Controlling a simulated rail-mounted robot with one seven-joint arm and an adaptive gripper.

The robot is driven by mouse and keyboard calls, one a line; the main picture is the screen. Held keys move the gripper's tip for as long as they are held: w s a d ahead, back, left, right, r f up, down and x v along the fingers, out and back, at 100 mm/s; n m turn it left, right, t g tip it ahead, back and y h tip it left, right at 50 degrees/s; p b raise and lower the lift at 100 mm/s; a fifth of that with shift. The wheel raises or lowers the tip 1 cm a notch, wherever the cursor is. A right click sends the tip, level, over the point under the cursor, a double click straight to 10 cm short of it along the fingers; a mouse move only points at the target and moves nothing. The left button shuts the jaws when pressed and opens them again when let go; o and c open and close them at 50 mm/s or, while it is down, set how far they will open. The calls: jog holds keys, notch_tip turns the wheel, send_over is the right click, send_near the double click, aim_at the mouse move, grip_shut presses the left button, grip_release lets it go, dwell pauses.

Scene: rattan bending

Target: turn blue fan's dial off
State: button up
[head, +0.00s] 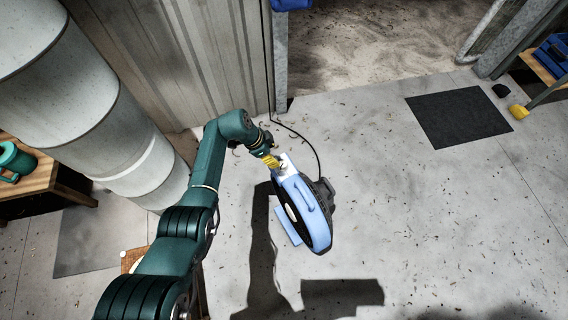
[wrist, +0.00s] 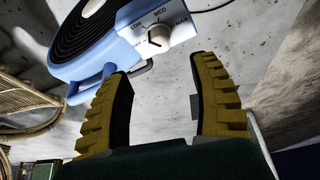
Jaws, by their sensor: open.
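The blue fan (head: 318,228) stands on the concrete floor in the head view. Its white dial panel (head: 287,165) is at the end facing my gripper (head: 272,161). In the wrist view the blue fan (wrist: 75,62) fills the upper left, with its black grille partly in sight. The dial (wrist: 158,35) is a pale knob on the white panel, with LOW, MED and MAX marked around it; where it points is hard to tell. My gripper (wrist: 163,72) has its yellow ribbed fingers spread apart with nothing between them. The dial lies just beyond the fingertips, apart from them.
A black cable (head: 308,140) runs from the fan towards a metal post (head: 280,65). Large pale cylinders (head: 110,120) stand at the left. A dark mat (head: 459,125) lies at the right. The floor right of the fan is clear. A rattan piece (wrist: 25,105) shows at the wrist view's left.

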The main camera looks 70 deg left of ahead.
aim_at(283, 164)
jog(key=b+x, duration=0.6)
jog(key=x, duration=0.4)
jog(key=shift+w+f+b, duration=0.1)
jog(key=shift+b, duration=0.25)
grip_shut()
jog(key=shift+d, duration=0.1)
